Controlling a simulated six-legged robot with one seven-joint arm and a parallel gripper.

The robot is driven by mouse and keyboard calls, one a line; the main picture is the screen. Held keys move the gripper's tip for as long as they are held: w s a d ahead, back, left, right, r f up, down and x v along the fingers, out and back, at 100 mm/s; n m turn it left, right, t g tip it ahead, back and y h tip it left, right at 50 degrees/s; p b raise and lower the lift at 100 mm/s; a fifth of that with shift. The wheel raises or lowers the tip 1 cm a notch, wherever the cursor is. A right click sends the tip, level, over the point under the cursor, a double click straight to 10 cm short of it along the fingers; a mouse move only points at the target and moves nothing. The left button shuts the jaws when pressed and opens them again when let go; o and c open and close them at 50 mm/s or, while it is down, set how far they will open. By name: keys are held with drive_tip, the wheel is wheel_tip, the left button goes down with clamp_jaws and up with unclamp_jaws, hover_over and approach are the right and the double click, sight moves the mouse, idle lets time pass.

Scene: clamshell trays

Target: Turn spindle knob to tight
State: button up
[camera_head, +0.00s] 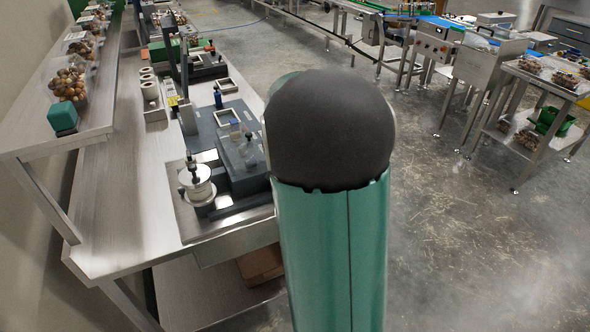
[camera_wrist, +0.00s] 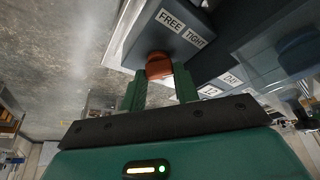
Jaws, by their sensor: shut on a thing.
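The spindle knob (camera_wrist: 158,66) is orange-red and sits on the face of a dark grey housing (camera_wrist: 145,42) in the wrist view. Labels reading FREE and TIGHT (camera_wrist: 183,28) are on the housing beyond it. My gripper (camera_wrist: 160,84) has its two green fingers on either side of the knob and is shut on it. Which label the knob points to cannot be told. In the head view my arm covers the knob and gripper. The grey machine (camera_head: 240,160) on the bench shows left of my arm, with a white spool (camera_head: 198,188) beside it.

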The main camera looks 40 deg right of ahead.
drive_tip(key=shift+m, duration=0.4)
drive_tip(key=o, duration=1)
drive_tip(key=v, duration=1.3)
drive_tip(key=shift+w+a+r, duration=0.1)
drive_tip(key=shift+a+r, duration=0.05)
drive_tip(key=shift+r, duration=0.25)
drive_tip(key=s+a+n+t+y, duration=0.1)
drive_tip(key=s+a+n, duration=0.3)
drive_tip(key=a, duration=0.4)
drive_tip(key=s+a+n+t+y, duration=0.1)
drive_tip(key=s+a+n, duration=0.3)
drive_tip(key=a, duration=0.5)
drive_tip(key=s+a+n+t+y, duration=0.1)
drive_tip(key=s+a+n, duration=0.3)
drive_tip(key=a, duration=0.5)
drive_tip(key=shift+s+f+y, duration=0.1)
drive_tip(key=shift+s+y, duration=0.4)
drive_tip(key=shift+s, duration=0.75)
